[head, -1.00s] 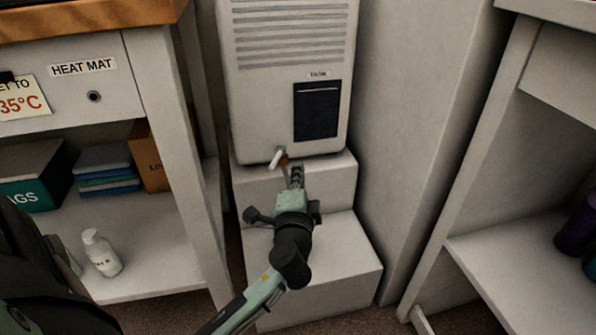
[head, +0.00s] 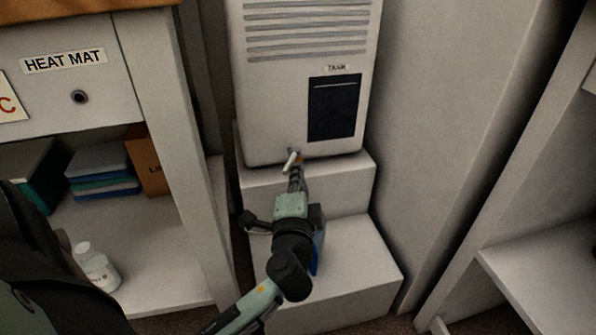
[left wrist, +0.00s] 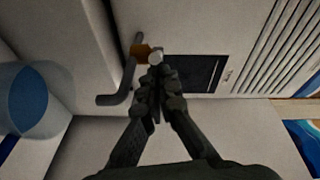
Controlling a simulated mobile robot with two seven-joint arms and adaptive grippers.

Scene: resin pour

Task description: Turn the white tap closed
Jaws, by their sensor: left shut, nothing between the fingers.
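The white tap (head: 291,161) sits low on the front of the white tank unit (head: 255,120). In the head view its short white lever slants down and to the left. In the left wrist view the tap shows a brass-coloured body, a bent grey spout (left wrist: 115,98) and the round end of the white lever (left wrist: 155,57). My left gripper (head: 297,172) is shut and empty, its fingertips just below the lever. The left wrist view shows the fingertips (left wrist: 157,76) right at the lever's end; I cannot tell whether they touch. My right gripper is out of view.
A clear cup with blue in it (left wrist: 28,100) stands near the tap, partly hidden behind my left arm in the head view. White steps (head: 355,265) support the unit. A shelf with a white bottle (head: 97,268) is left; a white cabinet wall is right.

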